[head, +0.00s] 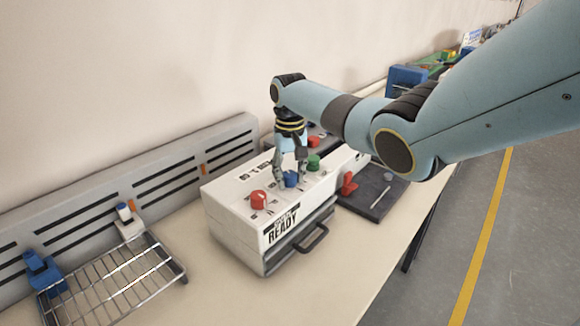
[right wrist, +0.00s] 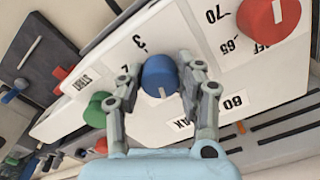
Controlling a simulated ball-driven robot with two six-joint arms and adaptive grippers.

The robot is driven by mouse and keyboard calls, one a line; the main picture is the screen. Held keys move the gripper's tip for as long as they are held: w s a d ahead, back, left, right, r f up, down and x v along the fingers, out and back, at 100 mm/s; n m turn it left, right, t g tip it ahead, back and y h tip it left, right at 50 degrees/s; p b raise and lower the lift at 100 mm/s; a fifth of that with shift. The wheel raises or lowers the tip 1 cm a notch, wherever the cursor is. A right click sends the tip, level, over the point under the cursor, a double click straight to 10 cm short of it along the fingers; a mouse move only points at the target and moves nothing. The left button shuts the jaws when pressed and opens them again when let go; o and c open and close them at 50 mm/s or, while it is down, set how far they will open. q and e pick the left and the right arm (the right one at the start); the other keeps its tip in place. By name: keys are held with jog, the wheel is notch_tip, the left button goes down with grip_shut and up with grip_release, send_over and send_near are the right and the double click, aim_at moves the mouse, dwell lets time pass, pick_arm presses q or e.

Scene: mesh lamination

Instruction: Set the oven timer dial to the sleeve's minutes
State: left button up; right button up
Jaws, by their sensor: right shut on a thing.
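The white oven box (head: 232,226) stands on the bench with red, blue and green dials on its sloped top. My right gripper (head: 290,181) points down and is shut on the blue dial (right wrist: 160,76), with one finger on each side. The dial's white pointer line shows in the right wrist view. The digits 2 and 3 are printed near it; other scale marks there are hidden. The red dial (head: 259,200) and green dial (head: 313,163) stand clear on either side. I cannot make out a sleeve with minutes. My left gripper is not in view.
A wire rack (head: 112,280) lies at the left on the bench, near a slotted grey back panel (head: 75,196). A dark board (head: 375,203) with a red part (head: 349,184) lies right of the oven. The bench front is clear.

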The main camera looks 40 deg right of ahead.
aim_at(289, 174)
jog(key=m+p, duration=0.2)
jog(key=m, duration=0.1)
jog(key=shift+w+r+m, duration=0.1)
jog(key=shift+r+m, duration=0.1)
jog(key=shift+m, duration=0.1)
jog(key=shift+f+m+p, duration=0.1)
jog(key=shift+m+p, duration=0.75)
jog(key=shift+m, duration=1.15)
jog(key=o, duration=1.1)
jog(key=shift+o, duration=0.2)
notch_tip(289, 174, up, 12)
jog(key=shift+f, duration=0.1)
